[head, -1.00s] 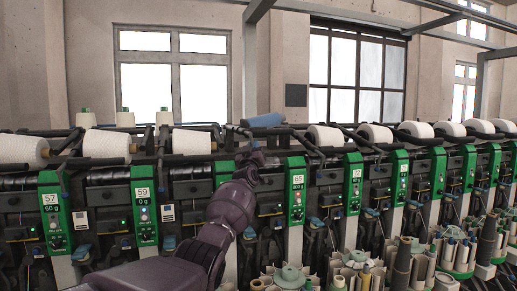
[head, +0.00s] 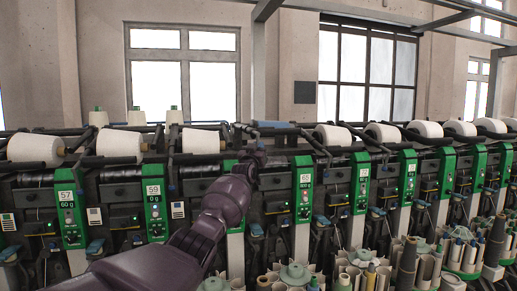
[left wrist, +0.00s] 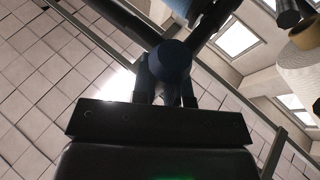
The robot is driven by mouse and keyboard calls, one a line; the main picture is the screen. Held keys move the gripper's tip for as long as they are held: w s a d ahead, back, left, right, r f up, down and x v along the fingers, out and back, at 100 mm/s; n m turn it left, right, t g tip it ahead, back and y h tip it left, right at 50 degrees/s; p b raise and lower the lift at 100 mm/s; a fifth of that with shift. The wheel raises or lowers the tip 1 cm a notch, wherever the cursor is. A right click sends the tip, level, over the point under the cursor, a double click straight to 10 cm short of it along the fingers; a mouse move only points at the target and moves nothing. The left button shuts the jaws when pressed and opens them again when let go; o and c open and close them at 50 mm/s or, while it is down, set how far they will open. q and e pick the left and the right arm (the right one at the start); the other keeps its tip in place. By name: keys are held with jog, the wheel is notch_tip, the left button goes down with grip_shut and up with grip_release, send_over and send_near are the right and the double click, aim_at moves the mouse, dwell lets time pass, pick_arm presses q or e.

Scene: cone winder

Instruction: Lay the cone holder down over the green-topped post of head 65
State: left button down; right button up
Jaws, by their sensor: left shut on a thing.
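Head 65 has a green-topped post with its number label (head: 303,190), right of my left gripper. My left gripper (head: 252,157) is in front of the dark bars just left of that post. In the left wrist view its two fingers (left wrist: 166,92) are shut on the blue, rounded handle (left wrist: 170,60) of the cone holder. Dark arms of the cone holder (left wrist: 213,20) spread up from behind the handle. In the head view the holder stands raised, its dark arm (head: 240,128) partly hidden by my gripper. My right gripper is not in view.
Neighbouring heads with green panels, such as 59 (head: 153,205), stand close on both sides. White cones (head: 120,143) lie along the top. A blue tube (head: 275,124) lies behind the gripper. Tubes and cones (head: 355,272) stand low at the front right.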

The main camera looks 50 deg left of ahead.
pick_arm(q)
jog(key=c, duration=1.2)
grip_release()
jog(key=shift+o, duration=0.2)
jog(key=shift+s+d+f, duration=0.3)
jog(key=shift+s+d, duration=0.1)
jog(key=shift+d, duration=0.05)
jog(key=v, duration=0.9)
jog(key=shift+s, duration=0.35)
